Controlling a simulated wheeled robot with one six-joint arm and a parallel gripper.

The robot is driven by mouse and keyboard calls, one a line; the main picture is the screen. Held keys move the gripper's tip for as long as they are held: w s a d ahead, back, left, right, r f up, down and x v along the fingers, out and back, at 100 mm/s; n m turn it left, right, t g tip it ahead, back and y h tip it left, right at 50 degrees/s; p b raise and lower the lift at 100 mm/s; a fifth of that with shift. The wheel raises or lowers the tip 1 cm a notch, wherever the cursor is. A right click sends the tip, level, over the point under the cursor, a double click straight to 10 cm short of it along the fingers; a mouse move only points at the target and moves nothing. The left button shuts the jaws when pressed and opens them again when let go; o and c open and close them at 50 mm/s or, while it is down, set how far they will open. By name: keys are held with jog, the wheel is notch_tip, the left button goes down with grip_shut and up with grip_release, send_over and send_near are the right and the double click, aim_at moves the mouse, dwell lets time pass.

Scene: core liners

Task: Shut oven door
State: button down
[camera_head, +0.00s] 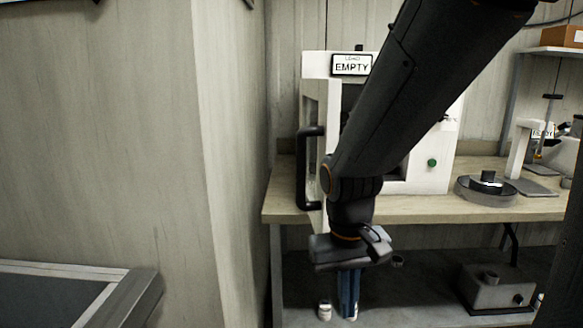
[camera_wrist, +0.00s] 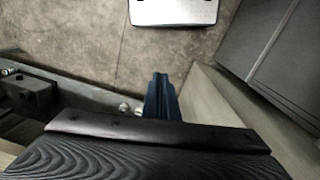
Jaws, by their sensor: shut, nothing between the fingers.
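The white oven (camera_head: 437,150) stands on the wooden bench with a sign reading "EMPTY" on top. Its door (camera_head: 331,112) is swung open toward me on the left side, with a black handle (camera_head: 303,168). My arm crosses in front of the oven and hides much of its opening. My gripper (camera_head: 348,305) points down, shut and empty, below the bench top's front edge and lower than the door. In the wrist view the blue fingers (camera_wrist: 161,92) are together with nothing between them; the oven door cannot be made out there.
The wooden bench (camera_head: 520,207) carries a round dark device (camera_head: 487,187) and a stand (camera_head: 519,150) on the right. A lower shelf holds a grey box (camera_head: 495,287) and a small white bottle (camera_head: 325,311). A wall (camera_head: 225,130) stands close on the left.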

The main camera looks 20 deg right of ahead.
jog(key=w+a+r+h+p, duration=0.1)
jog(key=w+r+h+p, duration=0.2)
jog(key=r, duration=0.4)
jog(key=w+a+r+p, duration=0.1)
jog(key=w+r+p, duration=0.1)
jog(key=r+p, duration=0.45)
jog(key=m+t+h+p, duration=0.2)
jog(key=t+h+p, duration=0.15)
jog(key=p, duration=0.45)
send_near(321, 189)
jog(key=shift+y, duration=0.25)
jog(key=p+x, duration=0.2)
jog(key=x, duration=0.2)
jog(key=shift+s+d, duration=0.1)
jog(key=shift+d, duration=0.1)
jog(key=shift+d, duration=0.1)
